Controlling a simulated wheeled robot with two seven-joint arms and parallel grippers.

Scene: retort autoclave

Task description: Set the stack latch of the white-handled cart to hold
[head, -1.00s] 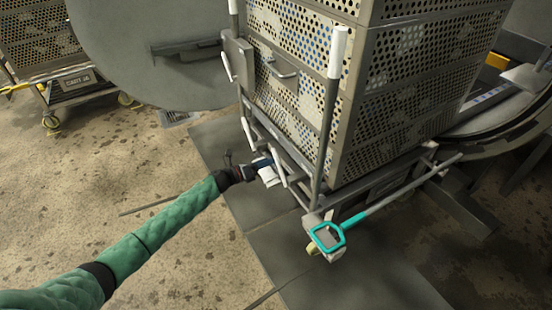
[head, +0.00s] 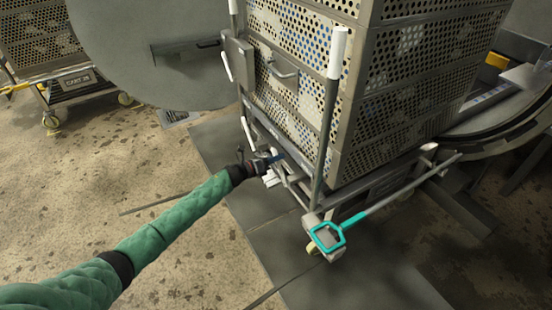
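The white-handled cart (head: 318,155) stands in the middle of the head view, with white grips (head: 338,52) on its upright posts and tall perforated baskets (head: 290,70) on it. Low on its near end are white-coated levers; which one is the stack latch I cannot tell. My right gripper is out of view.
A teal-handled rod (head: 327,237) sticks out at the cart's lower right corner. A round grey door (head: 150,60) stands at upper left, and another cart (head: 75,80) behind it. A thin rod lies on the floor. The floor at left is mostly clear.

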